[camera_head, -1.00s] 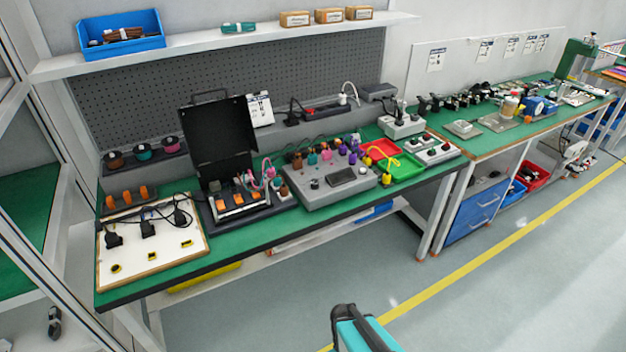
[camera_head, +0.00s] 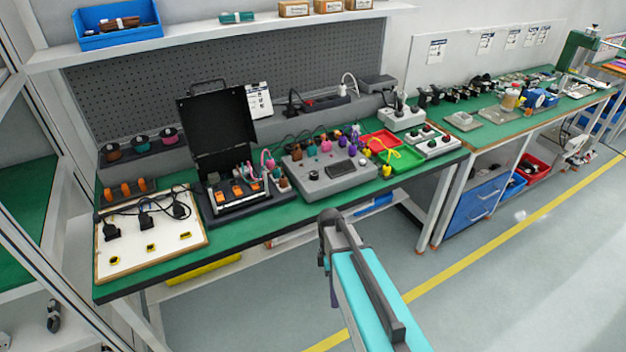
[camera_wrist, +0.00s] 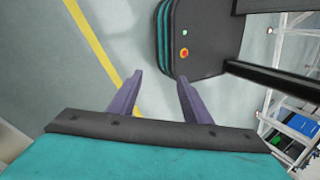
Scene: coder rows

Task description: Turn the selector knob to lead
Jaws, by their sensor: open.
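A grey control box (camera_head: 305,190) stands near the middle of the green bench in the head view. A small dark round knob (camera_head: 313,175) is on its sloped top, left of a dark display; I cannot tell for sure that this is the selector, and its markings are too small to read. My gripper (camera_wrist: 160,95) shows in the wrist view with two purple fingers apart and nothing between them. It points at the floor and is away from the box.
An open black case (camera_head: 218,128) stands left of the box, and a white board with plugs (camera_head: 128,255) lies farther left. Red (camera_head: 378,141) and green (camera_head: 404,160) trays and a button panel (camera_head: 432,143) are at the right. The floor in front is clear.

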